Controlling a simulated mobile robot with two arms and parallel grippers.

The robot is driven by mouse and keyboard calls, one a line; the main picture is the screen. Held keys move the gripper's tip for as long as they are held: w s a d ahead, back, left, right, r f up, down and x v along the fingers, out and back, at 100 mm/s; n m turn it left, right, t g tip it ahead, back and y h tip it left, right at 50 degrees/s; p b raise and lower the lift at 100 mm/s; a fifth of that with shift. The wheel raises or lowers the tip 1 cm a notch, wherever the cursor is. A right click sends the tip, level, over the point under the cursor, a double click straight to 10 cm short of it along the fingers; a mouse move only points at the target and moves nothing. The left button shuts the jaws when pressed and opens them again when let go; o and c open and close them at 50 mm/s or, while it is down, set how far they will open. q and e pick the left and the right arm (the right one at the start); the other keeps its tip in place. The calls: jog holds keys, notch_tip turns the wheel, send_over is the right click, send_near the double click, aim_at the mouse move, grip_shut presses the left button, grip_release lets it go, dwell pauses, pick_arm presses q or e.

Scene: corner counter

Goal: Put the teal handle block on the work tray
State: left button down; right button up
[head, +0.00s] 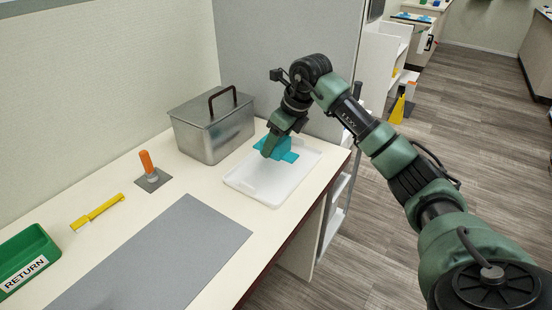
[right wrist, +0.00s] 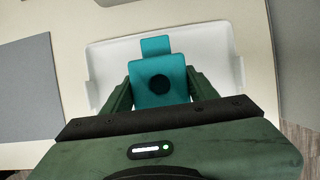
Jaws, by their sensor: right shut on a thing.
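The teal handle block (head: 286,155) is at the white work tray (head: 262,190), over its back part in the head view. My right gripper (head: 270,147) is shut on the block from above. In the right wrist view the block (right wrist: 160,88) sits between the two green fingers (right wrist: 158,92), with the white tray (right wrist: 101,64) behind it. I cannot tell whether the block touches the tray floor. My left gripper is not in view.
A metal box (head: 212,133) with a dark handle stands behind the tray. An orange-handled item (head: 147,162), a yellow tool (head: 97,212), a green RETURN bin (head: 25,257) and a grey mat (head: 160,262) are left. The counter's front edge runs beside the tray.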

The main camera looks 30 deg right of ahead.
aim_at(276, 168)
jog(key=shift+f, duration=2.7)
jog(key=shift+f, duration=0.15)
jog(key=o, duration=1.5)
jog(key=shift+o, duration=0.2)
